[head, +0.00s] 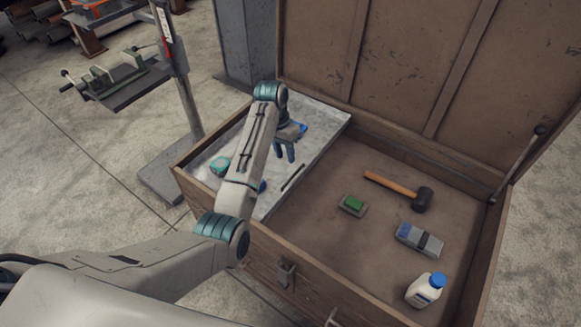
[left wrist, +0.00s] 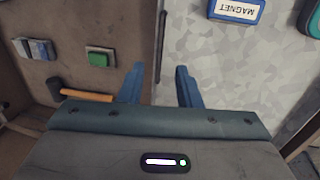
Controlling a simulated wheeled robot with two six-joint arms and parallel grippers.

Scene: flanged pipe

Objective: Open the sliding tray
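The sliding tray (head: 316,139) is a shallow grey mottled tray across the left part of an open wooden chest. A thin dark bar, apparently its handle (head: 293,178), lies along its right side; it also shows in the left wrist view (left wrist: 160,45). My left gripper (head: 285,152) is over the tray, pointing down. In the left wrist view its two blue fingers (left wrist: 160,85) are apart with nothing between them that I can see held. The handle lies in line with the gap. The exact height above it is unclear. My right gripper is not in view.
The chest floor right of the tray holds a hammer (head: 395,188), a green-topped block (head: 353,204), a grey-blue block (head: 419,240) and a white bottle (head: 425,291). The tray holds a teal item (head: 220,166) and a blue MAGNET box (left wrist: 236,10). The raised lid (head: 400,60) stands behind.

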